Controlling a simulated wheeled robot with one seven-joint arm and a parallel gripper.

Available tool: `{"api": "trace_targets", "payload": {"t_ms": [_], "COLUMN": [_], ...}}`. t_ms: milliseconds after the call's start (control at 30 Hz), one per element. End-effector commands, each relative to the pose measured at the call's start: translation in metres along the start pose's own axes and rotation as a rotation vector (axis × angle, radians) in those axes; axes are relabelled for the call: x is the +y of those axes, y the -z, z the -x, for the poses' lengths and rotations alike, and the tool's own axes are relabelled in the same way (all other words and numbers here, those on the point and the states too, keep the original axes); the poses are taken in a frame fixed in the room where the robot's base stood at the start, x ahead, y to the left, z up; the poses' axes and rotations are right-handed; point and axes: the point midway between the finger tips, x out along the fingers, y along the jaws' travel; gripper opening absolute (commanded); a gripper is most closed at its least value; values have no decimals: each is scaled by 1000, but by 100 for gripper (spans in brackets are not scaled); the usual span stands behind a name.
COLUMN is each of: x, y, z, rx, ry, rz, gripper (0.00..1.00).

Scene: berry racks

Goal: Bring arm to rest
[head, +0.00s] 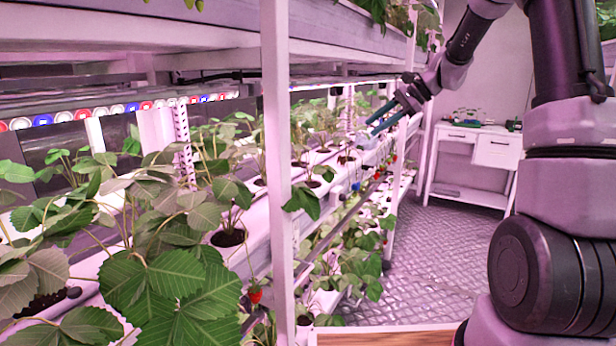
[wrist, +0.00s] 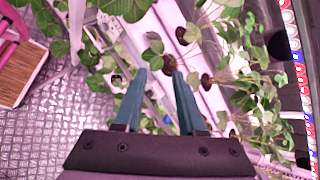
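My gripper (head: 380,124) is stretched out to the rack at the middle right of the head view, its fingers pointing left toward the plants. In the wrist view my gripper (wrist: 158,76) shows two blue-green fingers standing apart, with nothing between them but the white planting channel and plants behind. It looks open and empty. My arm comes down from the upper right of the head view.
A white rack post (head: 278,180) stands in front. Strawberry plants (head: 165,270) fill the planting channel (head: 262,228), with a red berry (head: 255,295) hanging below. A white table (head: 470,158) stands at the back right. The metal floor (head: 437,250) in the aisle is clear.

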Motion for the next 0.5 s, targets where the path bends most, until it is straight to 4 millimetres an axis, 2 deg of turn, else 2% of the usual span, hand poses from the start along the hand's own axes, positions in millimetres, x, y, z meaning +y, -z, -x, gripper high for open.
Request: {"api": "trace_targets", "payload": {"t_ms": [33, 200, 500], "x": [9, 48, 132], "y": [-23, -76, -145], "z": [13, 48, 102], "rx": [41, 178, 424], "ry": [-20, -88, -179], "rz": [60, 245, 567], "gripper": [40, 40, 40]}}
